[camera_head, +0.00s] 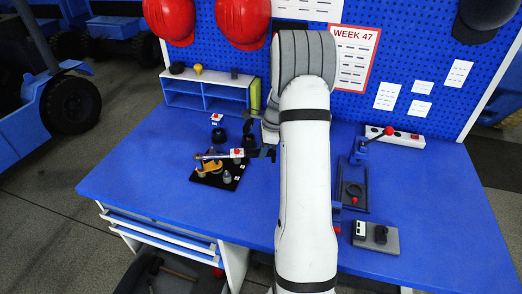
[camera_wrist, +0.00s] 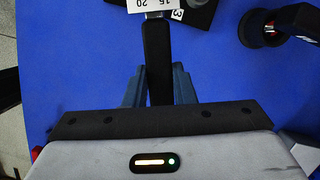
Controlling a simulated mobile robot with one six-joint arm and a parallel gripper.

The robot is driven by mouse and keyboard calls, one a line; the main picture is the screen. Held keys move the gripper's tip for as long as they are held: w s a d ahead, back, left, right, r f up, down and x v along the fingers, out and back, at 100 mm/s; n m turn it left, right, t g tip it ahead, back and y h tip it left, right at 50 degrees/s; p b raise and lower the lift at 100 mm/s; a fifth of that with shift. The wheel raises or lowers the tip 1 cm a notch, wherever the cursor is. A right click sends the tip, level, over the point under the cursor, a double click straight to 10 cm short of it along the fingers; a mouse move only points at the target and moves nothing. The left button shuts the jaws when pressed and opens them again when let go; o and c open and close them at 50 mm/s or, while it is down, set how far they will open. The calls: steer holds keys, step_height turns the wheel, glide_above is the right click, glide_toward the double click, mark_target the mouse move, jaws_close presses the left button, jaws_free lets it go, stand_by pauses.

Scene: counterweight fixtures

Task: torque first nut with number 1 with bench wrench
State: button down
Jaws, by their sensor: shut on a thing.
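My gripper (camera_wrist: 158,75) is shut on the black handle of the bench wrench (camera_wrist: 157,45). A white scale marked 15 and 20 is at the handle's far end, at the top edge of the wrist view. In the head view the wrench (camera_head: 237,154) lies roughly level over the black fixture plate (camera_head: 205,180); its silver shaft points left. The plate bears a yellow part (camera_head: 208,168) and several grey posts or nuts. A number 3 label shows on the plate (camera_wrist: 200,14) in the wrist view. The number 1 and the wrench's contact with a nut cannot be made out.
A small blue shelf (camera_head: 205,87) stands behind. Dark stands (camera_head: 219,134) are just behind the plate; a round black-and-red object (camera_wrist: 272,30) shows at upper right in the wrist view. A red-handled press (camera_head: 362,155) is right of my arm. The front left bench (camera_head: 150,200) is clear.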

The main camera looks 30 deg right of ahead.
steer(key=shift+f+b, duration=0.4)
steer(key=shift+f, duration=0.3)
stand_by(0.4)
stand_by(0.5)
steer(key=s+a+m+t+h+p, duration=0.1)
steer(key=s+a+m, duration=0.5)
steer(key=s+a, duration=0.2)
steer(key=shift+s+a+m+p, duration=0.3)
steer(key=shift+s+a+m, duration=0.1)
steer(key=shift+s, duration=0.45)
stand_by(0.4)
steer(key=shift+s+a+m+t+h+p, duration=0.15)
steer(key=shift+s+a+m+p, duration=0.25)
steer(key=shift+a, duration=0.35)
steer(key=shift+s+a+m+t+h+p, duration=0.15)
steer(key=shift+s+a+m+p, duration=0.15)
steer(key=shift+a+m, duration=0.3)
steer(key=shift+a, duration=0.1)
